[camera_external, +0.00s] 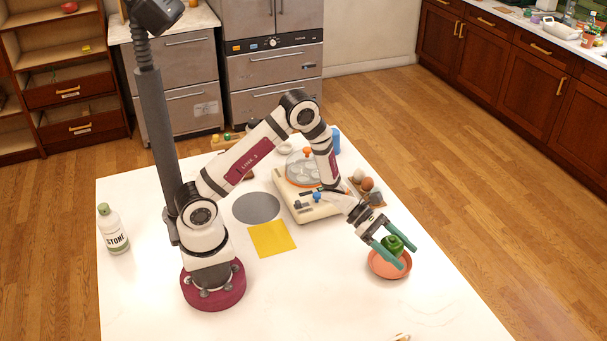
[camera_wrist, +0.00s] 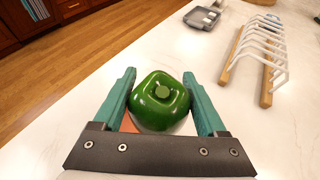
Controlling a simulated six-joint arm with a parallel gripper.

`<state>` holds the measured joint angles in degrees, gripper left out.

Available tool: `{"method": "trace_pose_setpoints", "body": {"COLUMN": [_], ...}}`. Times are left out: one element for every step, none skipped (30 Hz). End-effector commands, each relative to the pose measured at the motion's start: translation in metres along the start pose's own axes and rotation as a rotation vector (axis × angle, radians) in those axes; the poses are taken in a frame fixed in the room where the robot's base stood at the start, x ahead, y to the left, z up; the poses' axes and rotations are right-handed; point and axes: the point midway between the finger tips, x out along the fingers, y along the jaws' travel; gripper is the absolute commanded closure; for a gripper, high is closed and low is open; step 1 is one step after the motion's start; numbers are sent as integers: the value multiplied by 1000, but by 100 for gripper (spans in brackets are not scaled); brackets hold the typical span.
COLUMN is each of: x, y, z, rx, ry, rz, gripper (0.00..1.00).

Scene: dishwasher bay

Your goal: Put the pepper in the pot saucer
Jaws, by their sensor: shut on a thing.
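The green pepper (camera_external: 393,245) is between the teal fingers of my gripper (camera_external: 394,244). In the wrist view the pepper (camera_wrist: 159,100) fills the gap between the fingertips (camera_wrist: 160,92), stem side facing the camera. The gripper is shut on it. The terracotta pot saucer (camera_external: 381,268) is on the white table, directly under the pepper in the external view. Only a small orange patch of the saucer (camera_wrist: 128,124) shows in the wrist view, beside the pepper. I cannot tell whether the pepper touches the saucer.
A cream appliance with a clear orange-rimmed lid (camera_external: 303,168) stands behind the gripper, with eggs (camera_external: 367,184) beside it. A yellow square (camera_external: 272,239) and grey disc (camera_external: 256,208) lie left. A white-and-wood rack (camera_wrist: 262,52) shows in the wrist view. The table's front right is mostly clear.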

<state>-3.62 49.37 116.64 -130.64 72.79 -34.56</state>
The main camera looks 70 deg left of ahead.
Motion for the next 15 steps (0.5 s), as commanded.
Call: {"method": "trace_pose_setpoints", "body": {"x": [0, 0, 0, 1, 1, 2, 4, 6, 9, 12, 13, 15, 16, 16, 16], "y": [12, 18, 25, 29, 32, 34, 35, 35, 35, 35, 35, 35, 35, 35, 35], "z": [-9, -12, -16, -19, -21, -25, -30, -37, -45, -50, -54, -58, -60, -61, -61], "rx": [-1, 1, 0, 1, 1, 1, -1, -2, -2, -2, -1, 0, 0, 1, 2], "ry": [0, 0, -1, 0, 0, 0, 1, 2, 2, 2, 2, 1, 0, 0, 0], "rz": [3, 1, 1, 0, -1, -1, -2, -3, -4, -4, -4, -3, -3, -3, -3], "gripper": [87, 87, 87, 87, 87, 87, 87, 87, 87, 87, 87, 87, 87, 87, 87]}}
